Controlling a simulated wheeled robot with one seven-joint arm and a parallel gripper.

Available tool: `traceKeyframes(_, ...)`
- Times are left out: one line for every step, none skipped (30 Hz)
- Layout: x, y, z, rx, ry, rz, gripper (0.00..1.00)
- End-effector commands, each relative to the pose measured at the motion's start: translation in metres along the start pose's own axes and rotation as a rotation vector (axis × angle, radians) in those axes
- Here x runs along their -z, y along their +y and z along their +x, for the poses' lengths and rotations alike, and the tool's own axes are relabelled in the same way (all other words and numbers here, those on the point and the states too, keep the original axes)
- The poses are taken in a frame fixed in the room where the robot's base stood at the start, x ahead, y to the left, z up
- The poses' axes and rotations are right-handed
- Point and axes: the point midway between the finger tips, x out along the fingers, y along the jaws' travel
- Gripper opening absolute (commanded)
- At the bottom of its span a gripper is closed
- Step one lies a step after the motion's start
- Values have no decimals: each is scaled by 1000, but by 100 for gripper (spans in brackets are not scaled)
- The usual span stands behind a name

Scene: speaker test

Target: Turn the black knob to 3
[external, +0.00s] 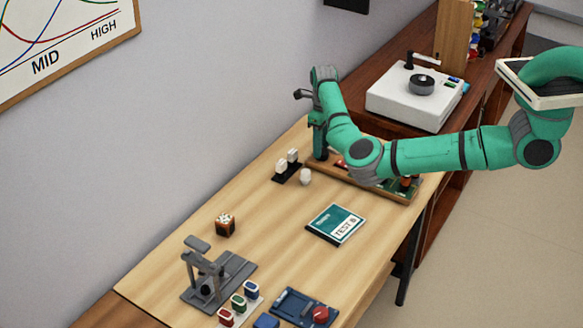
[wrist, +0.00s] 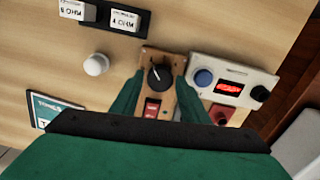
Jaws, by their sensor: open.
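A black knob (wrist: 160,76) with a white pointer line sits on a small orange-brown panel (wrist: 171,98) in the wrist view. The pointer leans toward the upper left; no scale numbers can be read. A red switch (wrist: 152,107) is just below the knob on the same panel. My gripper (wrist: 158,80) is open, with one green finger on each side of the knob and panel. I cannot tell whether the fingers touch them. In the external view my gripper (external: 319,145) points down at the wooden tray (external: 385,190); the knob is hidden there.
A white panel (wrist: 236,73) beside the knob holds a blue knob (wrist: 204,78), a red display (wrist: 229,88) and another black knob (wrist: 259,94). A TEST B booklet (external: 337,223) lies on the table.

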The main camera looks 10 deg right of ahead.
Motion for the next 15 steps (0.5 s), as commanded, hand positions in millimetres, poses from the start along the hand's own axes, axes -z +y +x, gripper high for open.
traceKeyframes(0,0,5,0,1,0,41)
traceKeyframes(0,0,6,0,0,0,41)
traceKeyframes(0,0,8,0,0,0,41)
traceKeyframes(0,0,10,1,0,0,41)
traceKeyframes(0,0,10,1,-1,1,41)
traceKeyframes(0,-1,11,1,-1,1,41)
traceKeyframes(0,-1,12,1,-1,1,41)
traceKeyframes(0,-1,12,1,-1,1,41)
traceKeyframes(0,-1,12,1,-1,1,41)
traceKeyframes(0,-1,12,1,-1,1,41)
traceKeyframes(0,-1,12,1,-1,1,41)
traceKeyframes(0,-1,12,1,-1,1,41)
traceKeyframes(0,-1,12,1,-1,1,41)
traceKeyframes(0,-1,12,1,-1,1,39)
traceKeyframes(0,-1,12,1,-1,1,29)
